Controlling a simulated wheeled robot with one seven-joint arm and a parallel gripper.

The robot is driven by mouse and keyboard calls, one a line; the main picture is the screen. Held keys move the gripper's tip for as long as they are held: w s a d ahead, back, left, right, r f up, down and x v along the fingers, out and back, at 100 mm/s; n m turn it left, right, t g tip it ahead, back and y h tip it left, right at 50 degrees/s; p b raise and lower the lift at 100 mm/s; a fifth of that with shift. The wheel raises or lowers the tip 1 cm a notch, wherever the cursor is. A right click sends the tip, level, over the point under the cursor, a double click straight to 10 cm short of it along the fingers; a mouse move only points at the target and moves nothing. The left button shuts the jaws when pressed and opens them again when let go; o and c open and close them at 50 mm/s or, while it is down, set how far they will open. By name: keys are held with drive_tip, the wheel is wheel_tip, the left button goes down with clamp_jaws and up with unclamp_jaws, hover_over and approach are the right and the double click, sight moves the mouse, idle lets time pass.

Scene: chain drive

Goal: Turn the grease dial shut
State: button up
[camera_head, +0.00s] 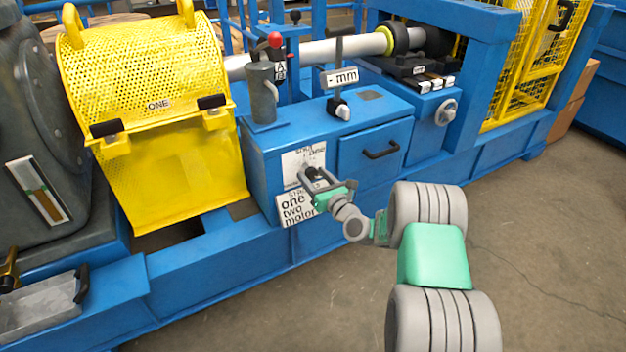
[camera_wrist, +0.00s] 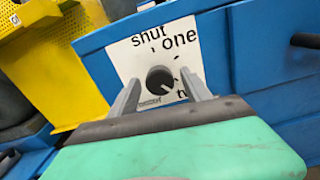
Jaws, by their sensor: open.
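The grease dial (camera_wrist: 159,79) is a dark round knob on a white plate (camera_wrist: 147,51) in the wrist view. The plate reads "shut" at upper left and "one" at upper right; a label at lower right is partly hidden by a finger. A pale mark shows on the knob's lower right. My gripper (camera_wrist: 161,85) is open, with one finger on each side of the knob in the picture; whether they touch it I cannot tell. In the head view my gripper (camera_head: 315,181) is at the plate (camera_head: 294,157) on the blue cabinet's front, partly covering the dial.
A second sign (camera_head: 296,210) sits below the plate. A drawer handle (camera_head: 381,150) sticks out to the right, with a silver knob (camera_head: 447,112) farther right. A yellow mesh guard (camera_head: 157,60) stands to the left. The floor (camera_head: 530,240) at right is clear.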

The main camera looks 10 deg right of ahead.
drive_tip(key=shift+c, duration=0.3)
drive_tip(key=shift+a, duration=0.1)
clamp_jaws()
